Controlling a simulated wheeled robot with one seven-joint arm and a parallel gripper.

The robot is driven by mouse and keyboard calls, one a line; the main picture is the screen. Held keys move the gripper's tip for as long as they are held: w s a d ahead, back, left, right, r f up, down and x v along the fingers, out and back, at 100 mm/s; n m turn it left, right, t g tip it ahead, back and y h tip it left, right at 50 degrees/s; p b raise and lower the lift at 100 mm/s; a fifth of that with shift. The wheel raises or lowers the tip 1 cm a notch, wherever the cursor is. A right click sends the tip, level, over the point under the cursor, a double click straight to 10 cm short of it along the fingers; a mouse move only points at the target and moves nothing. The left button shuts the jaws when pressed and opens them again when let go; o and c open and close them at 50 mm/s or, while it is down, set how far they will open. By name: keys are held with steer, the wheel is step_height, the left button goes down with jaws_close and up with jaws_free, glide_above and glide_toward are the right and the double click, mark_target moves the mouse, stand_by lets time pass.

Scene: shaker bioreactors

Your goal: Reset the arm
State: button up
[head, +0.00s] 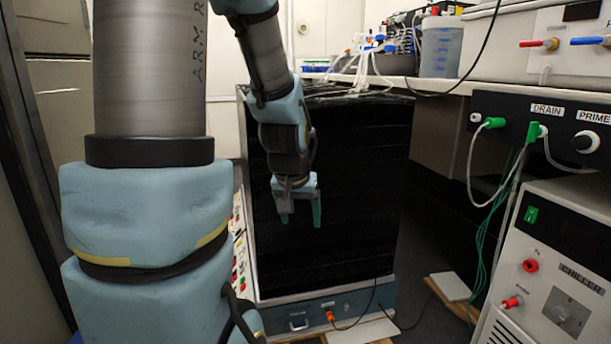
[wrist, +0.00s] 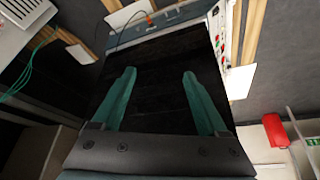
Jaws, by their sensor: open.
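My gripper (head: 300,217) hangs pointing down in the middle of the head view, in front of a tall black-fronted cabinet (head: 350,190). In the wrist view my gripper (wrist: 160,85) shows two green fingers spread wide apart with nothing between them. The black front of the cabinet (wrist: 158,55) fills the space behind the fingers in that view. My blue and grey arm takes up the left part of the head view.
At right, a white chiller (head: 545,270) stands below a black panel (head: 540,122) marked DRAIN and PRIME. Green and white cables (head: 478,215) hang there. A bench (head: 430,85) holds a clear container (head: 440,47) and tubing. A red object (wrist: 275,130) shows in the wrist view.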

steer(key=s+a+f+n+g+y, duration=0.1)
steer(key=s+a+f+n+g, duration=0.15)
steer(key=s+a, duration=0.5)
step_height(320, 180, up, 34)
steer(key=s+d+m+p, duration=0.1)
steer(key=d+p, duration=0.1)
steer(key=p, duration=3.2)
steer(key=shift+s+g, duration=0.25)
steer(key=shift+g, duration=0.1)
